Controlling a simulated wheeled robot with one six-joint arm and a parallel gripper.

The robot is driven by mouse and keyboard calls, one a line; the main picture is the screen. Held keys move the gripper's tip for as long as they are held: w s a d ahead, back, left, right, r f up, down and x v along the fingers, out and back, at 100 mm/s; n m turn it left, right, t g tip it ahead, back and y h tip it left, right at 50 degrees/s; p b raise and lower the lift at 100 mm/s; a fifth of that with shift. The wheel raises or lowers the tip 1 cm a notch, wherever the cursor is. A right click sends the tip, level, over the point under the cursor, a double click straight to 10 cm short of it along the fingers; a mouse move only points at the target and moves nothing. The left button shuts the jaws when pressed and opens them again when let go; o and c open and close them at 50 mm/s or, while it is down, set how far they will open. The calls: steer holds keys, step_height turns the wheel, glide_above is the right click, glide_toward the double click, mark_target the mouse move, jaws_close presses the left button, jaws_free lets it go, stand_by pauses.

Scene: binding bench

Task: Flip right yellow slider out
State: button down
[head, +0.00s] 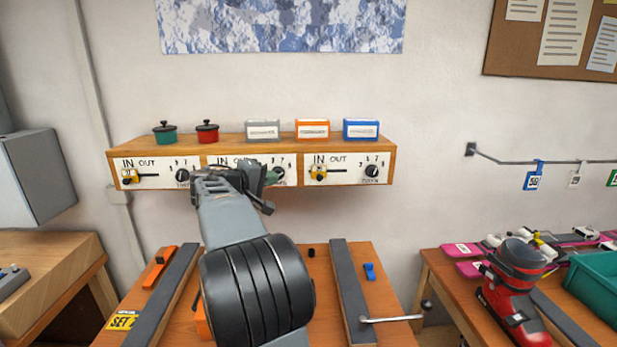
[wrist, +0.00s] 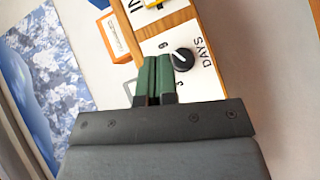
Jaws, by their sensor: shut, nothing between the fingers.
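The right yellow slider (head: 318,172) sits at the left, IN end of its slot on the right white panel. A yellow part of it shows at the top edge of the wrist view (wrist: 152,4). My gripper (head: 270,179) is in front of the middle panel, left of and apart from the right slider. In the wrist view its green fingers (wrist: 154,76) are shut together and empty, beside the black middle dial (wrist: 181,60). I cannot tell whether they touch the panel. My arm hides much of the middle panel, including its slider.
The wooden shelf (head: 250,146) carries green and red pots and grey, orange and blue boxes. The left yellow slider (head: 129,176) is at IN. A black dial (head: 371,171) is right of the right slider. The space before the right panel is clear.

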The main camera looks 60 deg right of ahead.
steer(key=p, duration=0.3)
glide_toward(309, 177)
steer(key=d, duration=0.1)
steer(key=d+r, duration=0.1)
steer(key=d, duration=0.1)
steer(key=shift+s+r, duration=0.3)
steer(key=shift+s, duration=0.1)
steer(key=shift+s+d+f+p, duration=0.2)
steer(key=shift+s+d+p, duration=0.15)
steer(key=shift+s+d, duration=0.2)
steer(key=shift+s+d+f+p, duration=0.2)
steer(key=shift+s+d+p, duration=0.1)
steer(key=shift+s+d, duration=0.2)
steer(key=shift+s+d+f, duration=0.25)
steer(key=shift+s+d, duration=0.05)
steer(key=shift+s, duration=0.25)
